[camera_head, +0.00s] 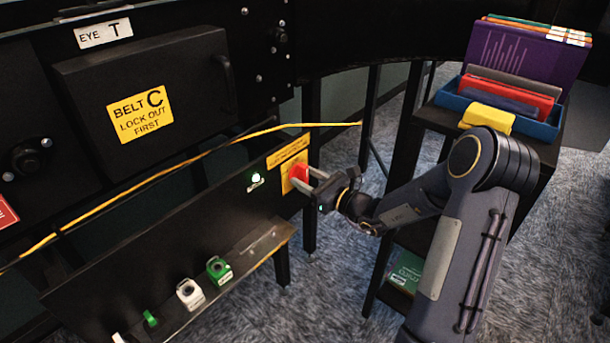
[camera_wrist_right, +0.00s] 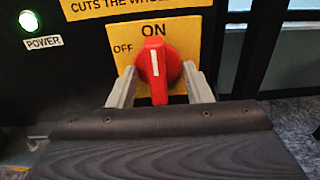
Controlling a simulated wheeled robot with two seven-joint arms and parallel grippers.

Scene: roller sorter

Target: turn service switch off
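The service switch is a red rotary knob (camera_wrist_right: 158,66) on a yellow plate (camera_wrist_right: 192,38) marked ON at the top and OFF at the left. Its white line stands nearly upright, toward ON. In the head view the red knob (camera_head: 298,173) sits at the right end of the black panel. My right gripper (camera_wrist_right: 160,88) has its two fingers apart, one on each side of the knob's lower part. I cannot tell whether they touch it. It also shows in the head view (camera_head: 306,180). My left gripper is not in view.
A lit green power lamp (camera_wrist_right: 28,20) is left of the switch. A yellow cable (camera_head: 160,175) runs across above the panel. Several green and white padlock-like tags (camera_head: 190,293) sit on the lower ledge. A shelf with a blue tray (camera_head: 545,128) of books stands at the right.

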